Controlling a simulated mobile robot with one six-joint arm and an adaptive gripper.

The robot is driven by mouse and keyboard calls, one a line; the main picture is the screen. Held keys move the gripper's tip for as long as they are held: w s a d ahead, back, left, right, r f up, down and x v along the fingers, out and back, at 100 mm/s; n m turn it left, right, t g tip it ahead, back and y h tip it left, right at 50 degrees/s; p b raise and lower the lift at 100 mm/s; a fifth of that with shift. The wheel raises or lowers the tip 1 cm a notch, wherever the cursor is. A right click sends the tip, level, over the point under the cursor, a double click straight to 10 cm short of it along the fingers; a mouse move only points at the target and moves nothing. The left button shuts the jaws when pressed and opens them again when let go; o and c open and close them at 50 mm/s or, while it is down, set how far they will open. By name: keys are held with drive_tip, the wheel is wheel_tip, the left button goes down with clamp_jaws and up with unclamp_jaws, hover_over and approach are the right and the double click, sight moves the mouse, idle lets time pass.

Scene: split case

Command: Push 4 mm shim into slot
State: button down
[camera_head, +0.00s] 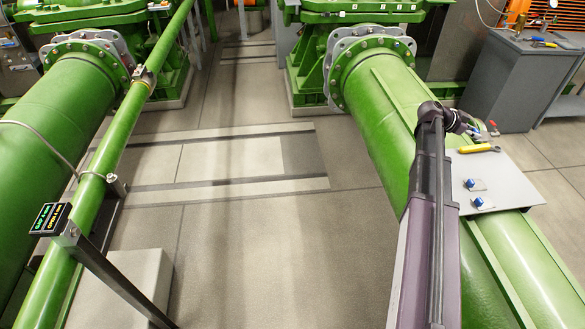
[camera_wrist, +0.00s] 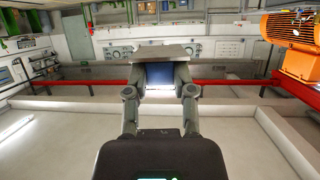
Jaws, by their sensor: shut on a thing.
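In the wrist view my gripper (camera_wrist: 160,85) is shut on the blue grip of a shim (camera_wrist: 160,52), whose flat grey plate lies across the fingertips. In the head view my gripper (camera_head: 480,131) is above the far end of a pale tray (camera_head: 510,188) on the right green pipe. The held shim is too small to make out there. Two shims with blue knobs, a farther one (camera_head: 475,184) and a nearer one (camera_head: 483,203), lie on the tray, apart from the gripper. I cannot read any thickness mark. I cannot make out the slot in either view.
A yellow tool (camera_head: 478,148) lies at the tray's far edge, close to my gripper. The right pipe's flange (camera_head: 367,58) stands beyond at the left. A grey workbench (camera_head: 518,80) with hand tools stands at the back right.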

drive_tip(key=shift+r+p, duration=1.55)
drive_tip(key=shift+r, duration=0.55)
